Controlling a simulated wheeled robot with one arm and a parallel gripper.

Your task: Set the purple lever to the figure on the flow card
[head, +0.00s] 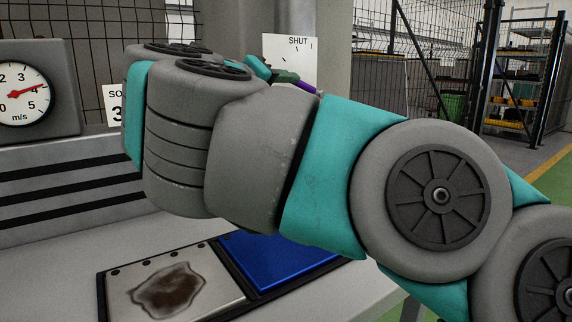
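The purple lever (307,87) shows only as a short purple piece at the lower right of a white plate (301,50) marked "SHUT" with small tick marks. My gripper (287,77) is at the lever, in front of this plate. Its fingers are small and mostly hidden behind my arm, so I cannot tell whether they are closed on the lever. A white card (115,96) at the left reads "SO" and "3", and the rest of it is hidden by my arm. I cannot tell whether it is the flow card.
A round m/s gauge (22,93) at the left has its red needle near 4. On the grey bench lie a stained metal plate (220,271) and a blue panel (275,258) in a dark frame. Mesh fencing and shelving (515,75) stand behind.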

